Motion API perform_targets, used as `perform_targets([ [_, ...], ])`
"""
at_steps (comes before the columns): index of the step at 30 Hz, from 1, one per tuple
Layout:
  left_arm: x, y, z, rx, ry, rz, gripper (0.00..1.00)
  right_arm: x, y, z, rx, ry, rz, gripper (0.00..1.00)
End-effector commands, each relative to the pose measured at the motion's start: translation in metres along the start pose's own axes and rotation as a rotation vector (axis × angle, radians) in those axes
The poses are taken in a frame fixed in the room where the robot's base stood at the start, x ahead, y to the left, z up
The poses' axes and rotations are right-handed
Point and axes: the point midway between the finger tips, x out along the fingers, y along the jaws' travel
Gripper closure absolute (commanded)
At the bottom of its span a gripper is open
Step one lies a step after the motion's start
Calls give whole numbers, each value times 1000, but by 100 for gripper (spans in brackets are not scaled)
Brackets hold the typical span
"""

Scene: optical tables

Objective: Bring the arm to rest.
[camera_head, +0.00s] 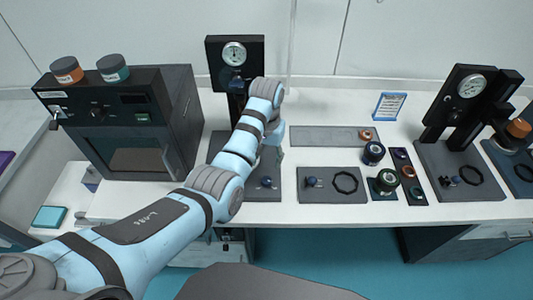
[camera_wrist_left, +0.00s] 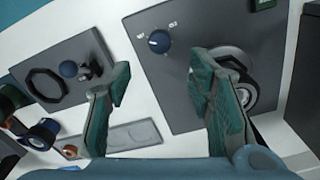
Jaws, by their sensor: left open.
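My left arm (camera_head: 150,222) reaches from the lower left over the white table and bends down at the wrist. My left gripper (camera_head: 280,157) is mostly hidden behind its own wrist in the head view. In the left wrist view the left gripper (camera_wrist_left: 160,88) shows two teal fingers spread apart, with nothing between them. Below them lies a grey plate with a blue knob (camera_wrist_left: 159,41) and a round dark part (camera_wrist_left: 238,85), partly covered by the right-hand finger. My right gripper is not in view.
A dark oven-like box (camera_head: 125,125) with two jars stands at the left. A gauge stand (camera_head: 235,60) rises behind my wrist; another (camera_head: 470,88) stands at the right. Grey plates, dark rings and small jars (camera_head: 373,153) lie right of the gripper. A small sign (camera_head: 389,106) stands behind.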

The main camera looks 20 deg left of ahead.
Motion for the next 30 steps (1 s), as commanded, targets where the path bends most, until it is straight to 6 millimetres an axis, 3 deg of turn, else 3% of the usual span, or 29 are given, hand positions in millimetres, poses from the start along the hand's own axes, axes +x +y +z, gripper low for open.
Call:
perform_targets([
  [6, -18, 0, 0, 0, 1, 0, 52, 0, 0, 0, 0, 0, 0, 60],
  [18, -18, 0, 0, -1, 1, 0, 52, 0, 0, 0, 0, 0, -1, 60],
  [21, -5, -5, 6, -12, 6, 4, 52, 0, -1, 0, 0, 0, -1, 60],
  [23, 17, -13, 19, -31, 20, 7, 52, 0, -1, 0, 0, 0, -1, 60],
  [25, 52, -29, 46, -63, 52, 6, 52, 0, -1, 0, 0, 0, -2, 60],
  [27, 82, -47, 83, -89, 92, -7, 52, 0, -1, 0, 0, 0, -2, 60],
  [30, 106, -66, 135, -103, 144, -32, 52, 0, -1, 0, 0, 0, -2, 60],
])
